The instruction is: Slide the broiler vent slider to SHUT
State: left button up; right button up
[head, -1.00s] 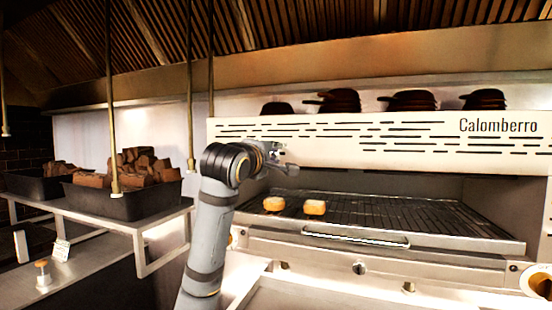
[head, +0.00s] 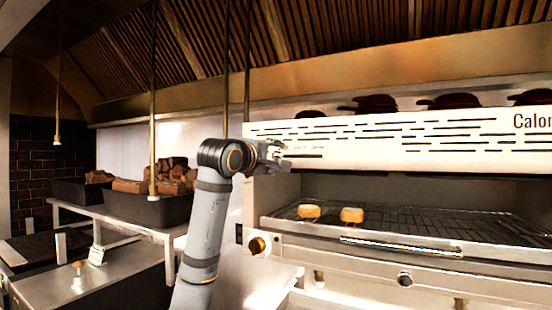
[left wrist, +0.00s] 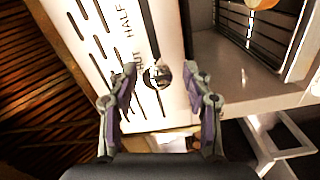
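The broiler (head: 400,145) has a white slotted front panel. In the left wrist view, a round shiny knob (left wrist: 157,75), which looks like the vent slider, sits on this panel by printed lettering that reads partly "HUT HALF" (left wrist: 130,45). My left gripper (left wrist: 159,84) is open, with its fingertips on either side of the knob in the picture. I cannot tell whether they touch it. In the head view, my left gripper (head: 280,156) is at the panel's left end and hides the knob. My right gripper is not in view.
Below the panel, a broiler rack (head: 420,222) holds two toasted pieces (head: 351,215). Dark pans (head: 450,101) stand on top. Black bins of brown blocks (head: 150,208) stand on a steel shelf at left. Thin rods (head: 153,100) hang in front of it.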

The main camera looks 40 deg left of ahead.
pick_arm(q)
jog(key=shift+d, duration=0.1)
jog(key=shift+s, duration=0.1)
jog(key=v, duration=1.1)
jog(key=shift+s, duration=0.35)
